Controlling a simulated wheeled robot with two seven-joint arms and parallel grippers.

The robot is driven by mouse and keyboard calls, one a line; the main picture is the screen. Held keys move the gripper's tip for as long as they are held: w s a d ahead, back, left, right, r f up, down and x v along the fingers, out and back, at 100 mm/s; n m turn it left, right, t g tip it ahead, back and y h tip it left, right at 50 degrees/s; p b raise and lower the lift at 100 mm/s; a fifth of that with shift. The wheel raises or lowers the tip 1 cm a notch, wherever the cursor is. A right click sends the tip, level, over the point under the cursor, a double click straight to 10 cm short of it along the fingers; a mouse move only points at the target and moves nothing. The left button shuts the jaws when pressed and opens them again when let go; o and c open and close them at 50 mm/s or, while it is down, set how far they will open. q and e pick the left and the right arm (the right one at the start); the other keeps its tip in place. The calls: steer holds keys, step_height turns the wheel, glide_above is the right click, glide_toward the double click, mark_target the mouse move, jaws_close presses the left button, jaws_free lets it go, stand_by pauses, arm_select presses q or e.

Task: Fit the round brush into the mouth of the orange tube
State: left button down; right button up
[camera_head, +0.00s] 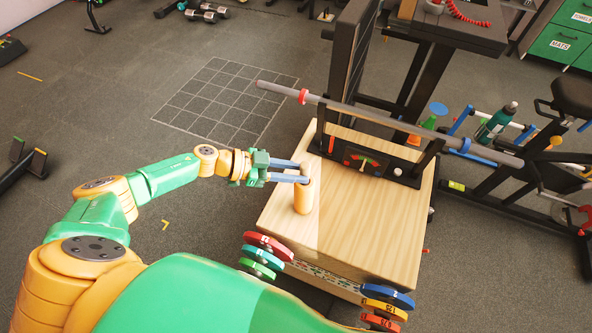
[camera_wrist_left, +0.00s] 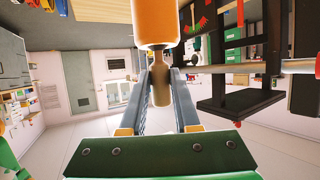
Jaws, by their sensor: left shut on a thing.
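The orange tube (camera_head: 303,197) stands upright on the pale wooden top of a box, near its left edge. My left gripper (camera_head: 302,173) reaches in from the left, level with the tube's upper end. The tube also shows at the top of the left wrist view (camera_wrist_left: 155,22). There my left gripper (camera_wrist_left: 159,78) is shut on the round brush (camera_wrist_left: 161,88), a brownish rounded piece between the fingers. The brush is in line with the tube's end and seems to meet it; whether it is inside the mouth cannot be told. My right gripper is out of view.
The wooden box (camera_head: 345,235) has free room right of the tube. A dark panel with a gauge (camera_head: 365,160) and a long grey bar (camera_head: 390,127) stand at its back. Coloured weight discs (camera_head: 265,254) hang at the front. A patterned floor mat (camera_head: 225,100) lies behind.

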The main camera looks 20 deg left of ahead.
arm_select(q)
steer(key=shift+f+b, duration=0.5)
steer(key=shift+f, duration=0.25)
steer(key=c, duration=0.6)
jaws_free()
steer(key=shift+r, duration=0.1)
steer(key=shift+o, duration=0.2)
steer(key=v, duration=0.7)
steer(key=shift+a, duration=0.1)
